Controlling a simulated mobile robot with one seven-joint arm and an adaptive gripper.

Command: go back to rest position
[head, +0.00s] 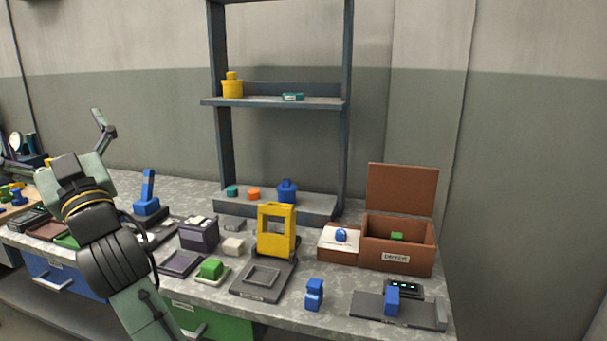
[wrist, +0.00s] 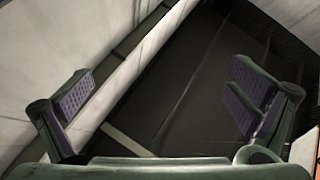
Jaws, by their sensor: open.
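My gripper (wrist: 160,104) shows in the wrist view with its two fingers wide apart, one at the left and one at the right. Nothing is between the fingers. Behind them are a dark surface and pale slanted panels, which I cannot identify. In the head view my arm rises at the left, in front of the workbench (head: 340,292). My arm hides part of the bench's left side.
A blue piece (head: 392,301) stands on a grey device at the right. A tall shelf (head: 216,150) stands behind.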

